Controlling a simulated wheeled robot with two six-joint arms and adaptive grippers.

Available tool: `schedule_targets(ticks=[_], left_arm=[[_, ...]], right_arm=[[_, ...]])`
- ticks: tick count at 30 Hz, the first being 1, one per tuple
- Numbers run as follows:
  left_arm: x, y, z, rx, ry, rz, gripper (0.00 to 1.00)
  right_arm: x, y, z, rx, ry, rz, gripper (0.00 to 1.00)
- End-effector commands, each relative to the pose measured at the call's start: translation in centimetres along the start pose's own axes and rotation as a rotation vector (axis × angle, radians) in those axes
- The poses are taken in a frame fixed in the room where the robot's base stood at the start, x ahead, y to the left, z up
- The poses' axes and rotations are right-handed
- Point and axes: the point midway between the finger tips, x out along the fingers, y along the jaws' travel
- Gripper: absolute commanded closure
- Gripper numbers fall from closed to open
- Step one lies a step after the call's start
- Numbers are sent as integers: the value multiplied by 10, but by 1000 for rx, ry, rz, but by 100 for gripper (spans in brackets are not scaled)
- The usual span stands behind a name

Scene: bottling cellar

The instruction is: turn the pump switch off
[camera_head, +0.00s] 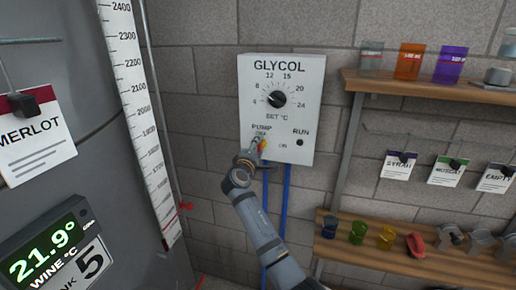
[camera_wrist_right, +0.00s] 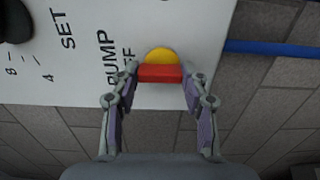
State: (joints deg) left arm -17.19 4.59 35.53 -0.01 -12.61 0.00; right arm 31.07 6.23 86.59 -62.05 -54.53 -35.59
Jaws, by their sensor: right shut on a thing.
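The pump switch, with a yellow round base and a red handle (camera_wrist_right: 160,73), sits on the white GLYCOL control box (camera_head: 306,80) under the PUMP label. In the head view the pump switch (camera_head: 262,144) is partly hidden by my right gripper (camera_head: 256,153). In the right wrist view my right gripper (camera_wrist_right: 160,77) has its two fingers on either end of the red handle, shut on it. The handle lies level across that view, beside the OFF lettering. The RUN lamp (camera_head: 299,142) is dark. My left gripper is not in view.
The box's temperature knob (camera_head: 277,99) is above the switch. Blue pipes (camera_head: 286,195) run down below the box. A tank with a level scale (camera_head: 136,90) stands left. Shelves (camera_head: 380,258) with cups and small items are at right.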

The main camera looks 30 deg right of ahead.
Motion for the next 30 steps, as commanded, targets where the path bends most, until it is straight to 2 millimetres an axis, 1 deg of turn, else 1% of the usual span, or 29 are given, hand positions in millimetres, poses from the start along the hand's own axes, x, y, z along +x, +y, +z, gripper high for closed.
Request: schedule_targets(ticks=[2, 3, 8, 16, 18, 20, 27, 30], left_arm=[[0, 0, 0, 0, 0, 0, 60], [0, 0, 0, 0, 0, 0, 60], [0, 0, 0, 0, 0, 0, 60], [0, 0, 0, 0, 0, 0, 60], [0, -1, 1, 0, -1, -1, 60], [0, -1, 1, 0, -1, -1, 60], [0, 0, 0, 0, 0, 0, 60], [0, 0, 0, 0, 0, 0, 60]], right_arm=[[0, -1, 0, -3, 0, -2, 87], [0, -1, 0, -3, 0, -2, 54], [0, -1, 0, -2, 0, -1, 32], [0, 0, 0, -1, 0, 0, 32], [-4, -1, 0, 0, 1, -1, 32], [-11, -1, -1, -1, 2, -1, 32], [-57, -2, -1, 1, 1, -3, 32], [-69, -2, -1, 0, 1, -2, 32]])
